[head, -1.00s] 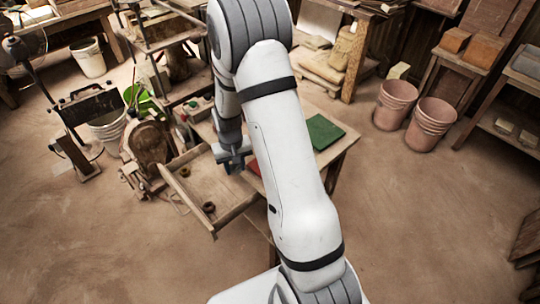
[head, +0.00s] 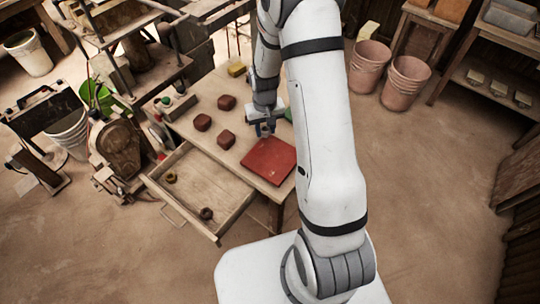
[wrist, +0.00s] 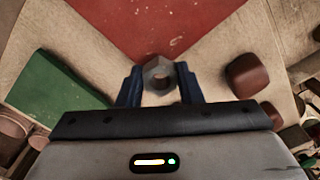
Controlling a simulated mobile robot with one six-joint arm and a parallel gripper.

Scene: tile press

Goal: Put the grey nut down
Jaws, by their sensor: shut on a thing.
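The grey nut (wrist: 157,73) shows in the wrist view between the two blue fingers of my gripper (wrist: 159,88). In the head view my gripper (head: 265,129) is over the table, just beyond the far corner of the red mat (head: 269,160); the nut is too small to make out there. The red mat also shows ahead of the fingers in the wrist view (wrist: 165,22). I cannot tell how high the nut is above the table.
Several brown blocks (head: 226,102) and a yellow block (head: 237,69) stand on the table. An open drawer (head: 199,189) at the table's front holds two brown rings (head: 206,213). A green mat (wrist: 55,88) lies left of my gripper in the wrist view.

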